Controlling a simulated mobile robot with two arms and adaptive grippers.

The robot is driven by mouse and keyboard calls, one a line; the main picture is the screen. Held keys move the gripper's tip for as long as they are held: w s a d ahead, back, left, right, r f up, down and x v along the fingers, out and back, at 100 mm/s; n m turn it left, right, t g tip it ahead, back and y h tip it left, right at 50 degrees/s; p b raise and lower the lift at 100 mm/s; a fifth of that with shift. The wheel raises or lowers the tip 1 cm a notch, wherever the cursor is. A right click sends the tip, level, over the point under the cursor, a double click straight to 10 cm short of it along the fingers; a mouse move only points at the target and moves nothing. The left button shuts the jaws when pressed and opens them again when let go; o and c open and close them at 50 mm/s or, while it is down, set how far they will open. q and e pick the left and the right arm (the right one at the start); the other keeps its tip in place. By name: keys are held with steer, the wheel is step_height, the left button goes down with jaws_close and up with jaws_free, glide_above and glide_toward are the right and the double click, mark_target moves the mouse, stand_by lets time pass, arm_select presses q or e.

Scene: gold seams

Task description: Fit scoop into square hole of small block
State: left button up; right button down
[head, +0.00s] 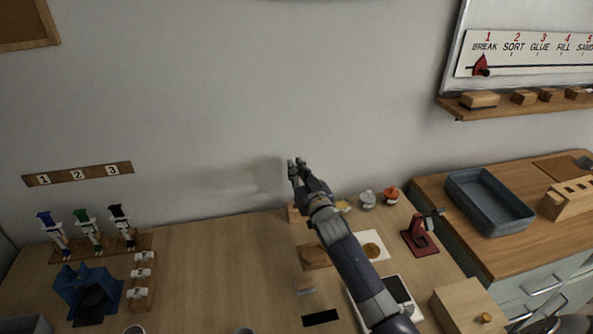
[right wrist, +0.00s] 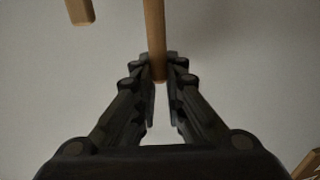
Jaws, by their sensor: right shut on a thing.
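My right gripper (head: 297,163) is raised in front of the wall, above the back of the table. In the right wrist view its fingers (right wrist: 160,62) are closed on a slim wooden rod (right wrist: 155,35), which looks like a handle. Its far end runs out of the top of that view, so I cannot tell whether it is the scoop. In the head view the held thing is too small to make out. A small wooden block (head: 293,214) stands at the back of the table, partly behind my right arm; no hole can be made out. My left gripper is not in view.
A brown wooden block (head: 314,256), a white tile (head: 373,246), small jars (head: 367,200) and a red stand (head: 419,236) surround my right arm. A blue holder (head: 88,293) and upright clamps (head: 88,231) stand at left. The table's middle (head: 210,265) is clear.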

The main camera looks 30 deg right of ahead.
steer(key=shift+f+b, duration=0.55)
steer(key=shift+f, duration=0.3)
steer(key=shift+r, duration=0.25)
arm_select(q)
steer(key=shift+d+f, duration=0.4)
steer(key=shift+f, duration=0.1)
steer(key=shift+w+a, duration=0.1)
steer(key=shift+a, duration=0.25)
arm_select(e)
steer(key=shift+f, duration=0.15)
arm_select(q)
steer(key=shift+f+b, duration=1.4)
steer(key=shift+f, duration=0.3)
arm_select(e)
steer(key=shift+f, duration=2.75)
steer(key=c, duration=1.6)
jaws_free()
